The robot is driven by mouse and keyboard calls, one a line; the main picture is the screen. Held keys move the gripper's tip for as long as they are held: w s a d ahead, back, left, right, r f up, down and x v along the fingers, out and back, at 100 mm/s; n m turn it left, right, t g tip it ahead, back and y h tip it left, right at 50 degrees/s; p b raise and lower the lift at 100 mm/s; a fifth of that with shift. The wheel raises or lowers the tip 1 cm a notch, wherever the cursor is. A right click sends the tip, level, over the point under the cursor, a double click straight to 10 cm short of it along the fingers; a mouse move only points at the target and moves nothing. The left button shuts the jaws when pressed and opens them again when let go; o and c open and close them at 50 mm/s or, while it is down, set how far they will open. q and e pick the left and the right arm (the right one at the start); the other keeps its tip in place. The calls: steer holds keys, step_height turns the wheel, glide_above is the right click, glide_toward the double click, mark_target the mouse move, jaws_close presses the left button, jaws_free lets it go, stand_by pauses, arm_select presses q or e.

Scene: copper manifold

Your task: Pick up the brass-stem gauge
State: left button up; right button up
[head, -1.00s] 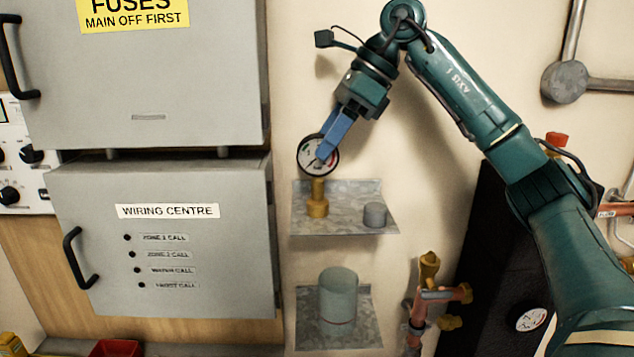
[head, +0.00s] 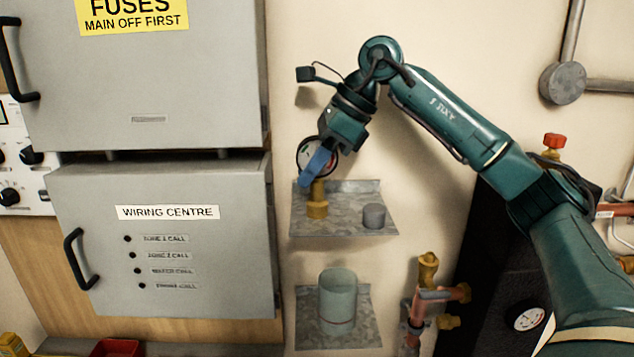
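The brass-stem gauge stands upright on the upper metal shelf (head: 345,222). It has a round white dial (head: 306,153) with a dark rim and a brass stem and base (head: 317,209). My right gripper (head: 309,178) reaches down from the upper right with its blue fingers at the lower part of the dial and the top of the stem. The fingers cover part of the dial and upper stem. I cannot tell whether they are open or shut, or touching the gauge. My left gripper is not in view.
A short grey cylinder (head: 374,216) stands right of the gauge on the same shelf. A lower shelf (head: 362,331) holds a pale greenish cylinder (head: 338,294). The grey wiring centre box (head: 200,250) is close on the left. Copper pipework with brass valves (head: 428,270) is at lower right.

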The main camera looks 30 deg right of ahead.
jaws_close()
steer(key=shift+r, duration=0.15)
